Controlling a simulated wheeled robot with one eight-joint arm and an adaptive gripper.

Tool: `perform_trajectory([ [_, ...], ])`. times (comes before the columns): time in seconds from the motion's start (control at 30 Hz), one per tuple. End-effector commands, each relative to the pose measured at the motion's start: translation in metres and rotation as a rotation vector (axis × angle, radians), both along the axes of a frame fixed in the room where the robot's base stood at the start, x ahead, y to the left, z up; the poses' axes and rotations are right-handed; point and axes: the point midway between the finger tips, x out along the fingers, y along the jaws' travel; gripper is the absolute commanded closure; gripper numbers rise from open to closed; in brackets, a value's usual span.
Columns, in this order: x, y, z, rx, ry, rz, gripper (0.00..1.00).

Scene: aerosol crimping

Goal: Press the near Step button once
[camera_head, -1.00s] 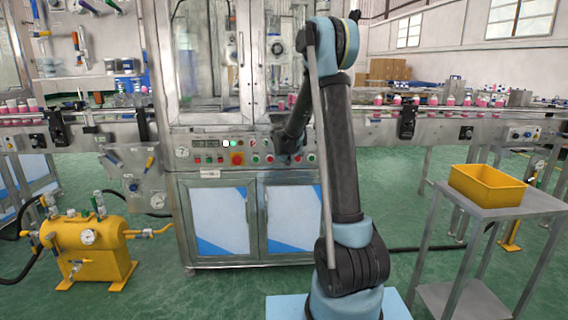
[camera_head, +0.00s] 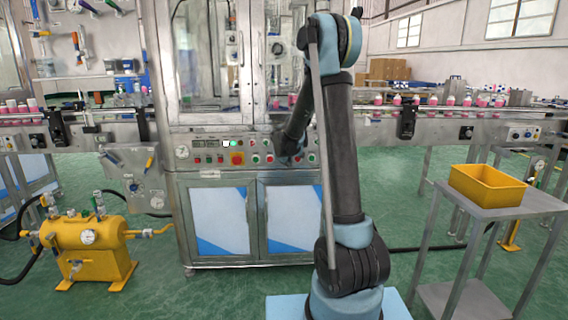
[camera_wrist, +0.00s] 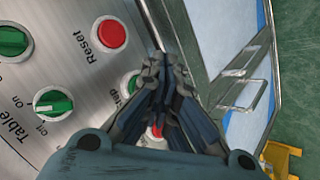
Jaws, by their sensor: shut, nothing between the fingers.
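The control panel (camera_head: 207,154) runs across the front of the crimping machine. In the wrist view it fills the left side, tilted, with a red Reset button (camera_wrist: 111,34) and green knobs (camera_wrist: 53,102). No Step label is readable in either view. A green control (camera_wrist: 130,84) beside a partly covered label ending in "up" lies just left of my fingers. A red control (camera_wrist: 156,131) shows partly behind them. My gripper (camera_wrist: 164,68) is shut and empty, in front of the panel's lower edge. I cannot tell whether it touches anything. In the head view its end is at the panel's right part, unclear.
The machine's cabinet doors (camera_head: 222,220) lie below the panel. A yellow bin (camera_head: 487,186) stands on a grey table (camera_head: 515,207) at right. A yellow tank (camera_head: 90,245) stands at left. Conveyors with pink-and-white cans (camera_head: 480,100) flank the machine.

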Motion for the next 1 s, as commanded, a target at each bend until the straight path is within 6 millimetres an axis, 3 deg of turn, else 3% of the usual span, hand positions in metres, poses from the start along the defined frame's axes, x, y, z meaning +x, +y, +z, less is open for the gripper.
perform_trajectory([
  [0.6,-0.045,0.0,0.0,0.001,0.0,-0.001,1.0],
  [1.0,-0.049,0.0,0.0,0.0,0.0,0.0,1.0],
])
